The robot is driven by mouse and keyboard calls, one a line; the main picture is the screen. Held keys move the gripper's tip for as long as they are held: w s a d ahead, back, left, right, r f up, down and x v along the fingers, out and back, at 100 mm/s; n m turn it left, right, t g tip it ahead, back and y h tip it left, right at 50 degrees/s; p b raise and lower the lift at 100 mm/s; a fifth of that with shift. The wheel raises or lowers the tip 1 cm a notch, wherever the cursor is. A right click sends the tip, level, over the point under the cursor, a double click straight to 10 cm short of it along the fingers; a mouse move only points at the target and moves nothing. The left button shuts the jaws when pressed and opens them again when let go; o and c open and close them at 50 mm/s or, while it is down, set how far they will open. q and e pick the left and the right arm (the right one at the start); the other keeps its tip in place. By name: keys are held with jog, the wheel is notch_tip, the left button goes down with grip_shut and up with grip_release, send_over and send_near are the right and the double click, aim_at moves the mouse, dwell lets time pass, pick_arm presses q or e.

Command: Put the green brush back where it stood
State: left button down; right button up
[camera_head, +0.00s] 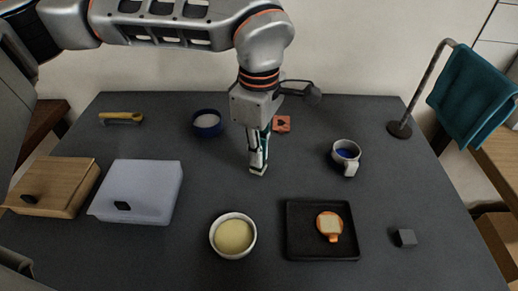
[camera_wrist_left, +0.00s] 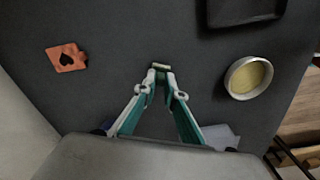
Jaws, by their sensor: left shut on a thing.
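My left gripper (camera_head: 258,168) points straight down over the middle of the table. In the left wrist view its fingertips (camera_wrist_left: 160,74) are closed together on a small pale end piece (camera_wrist_left: 160,66), probably part of the green brush. The rest of the held thing is hidden by the fingers, whose teal colour makes it hard to tell apart. The fingertips are low over the bare dark table; I cannot tell whether the held thing touches it. No other green brush shows. My right gripper is not in view.
A mug (camera_head: 346,157) stands right; a cream-filled bowl (camera_head: 233,255) and black tray (camera_head: 292,246) are in front. Boxes (camera_head: 150,180) stand left. Table around the fingertips is clear.

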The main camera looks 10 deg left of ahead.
pick_arm(q)
jog(key=shift+f, duration=0.35)
jog(key=c, duration=2)
grip_release()
jog(key=shift+r, duration=0.1)
